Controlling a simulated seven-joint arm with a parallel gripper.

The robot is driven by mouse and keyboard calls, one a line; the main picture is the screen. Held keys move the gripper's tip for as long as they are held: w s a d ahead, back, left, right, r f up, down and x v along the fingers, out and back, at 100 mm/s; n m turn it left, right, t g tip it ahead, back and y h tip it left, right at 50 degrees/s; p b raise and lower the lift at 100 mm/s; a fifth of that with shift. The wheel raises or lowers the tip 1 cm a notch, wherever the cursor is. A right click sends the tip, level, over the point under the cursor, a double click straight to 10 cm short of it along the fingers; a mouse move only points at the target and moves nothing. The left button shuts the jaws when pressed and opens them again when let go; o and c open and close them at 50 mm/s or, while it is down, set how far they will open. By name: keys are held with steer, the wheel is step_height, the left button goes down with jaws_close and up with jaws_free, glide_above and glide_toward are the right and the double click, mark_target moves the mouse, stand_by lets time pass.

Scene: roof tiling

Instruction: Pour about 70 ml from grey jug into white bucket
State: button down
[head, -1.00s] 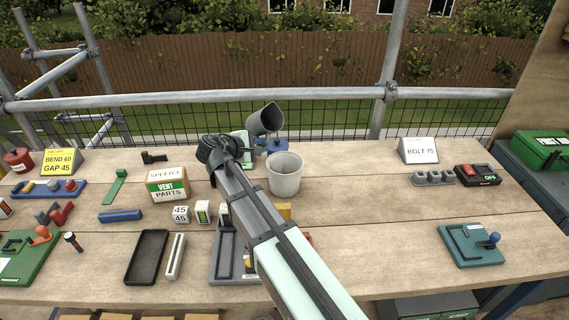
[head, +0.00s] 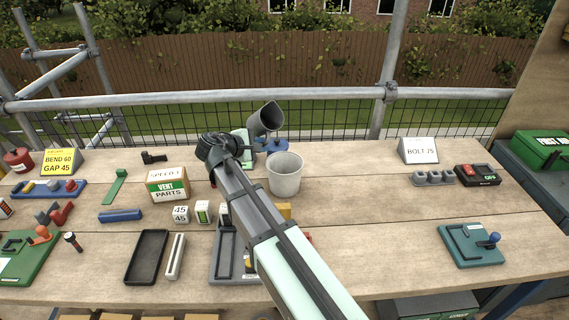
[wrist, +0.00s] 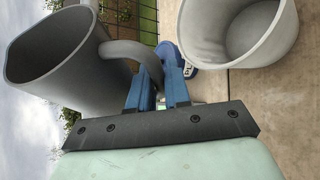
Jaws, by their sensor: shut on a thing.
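The grey jug (head: 264,121) is held above the table, behind and a little left of the white bucket, tilted with its mouth toward the right. In the wrist view the jug (wrist: 65,65) shows its open mouth and its handle, with the blue fingers of my gripper (wrist: 160,85) shut on the handle. No liquid stream shows, and the level inside the jug cannot be seen. The white bucket (head: 285,175) stands upright on the table. In the wrist view the bucket (wrist: 215,50) is apart from the jug, and the part of its inside that shows looks empty.
A blue item (head: 277,146) lies behind the bucket. A black tray (head: 147,256) lies at the front left. A bolt sign (head: 418,150) stands at the right. The table right of the bucket is mostly clear.

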steer(key=shift+s+d+r+n+g+h, duration=0.2)
steer(key=shift+r+n+g+h, duration=0.1)
steer(key=shift+n+g, duration=0.1)
steer(key=shift+s+f+n+g, duration=0.1)
steer(key=shift+n+g, duration=0.2)
steer(key=shift+n, duration=0.1)
steer(key=shift+w+a+r+n+g+h, duration=0.1)
steer(key=shift+w+r+n+g+h, duration=0.1)
steer(key=shift+r+n+g+h, duration=0.35)
steer(key=shift+w+a+n+h, duration=0.15)
steer(key=shift+n+h, duration=0.1)
steer(key=shift+n, duration=0.2)
steer(key=shift+w+a+f+n+g+h, duration=0.15)
steer(key=shift+f+n+g+h, duration=0.15)
steer(key=shift+f+n+g, duration=0.35)
steer(key=shift+w+n+g+h, duration=0.1)
steer(key=shift+n+g+h, duration=0.25)
steer(key=shift+n, duration=0.2)
steer(key=shift+r, duration=0.2)
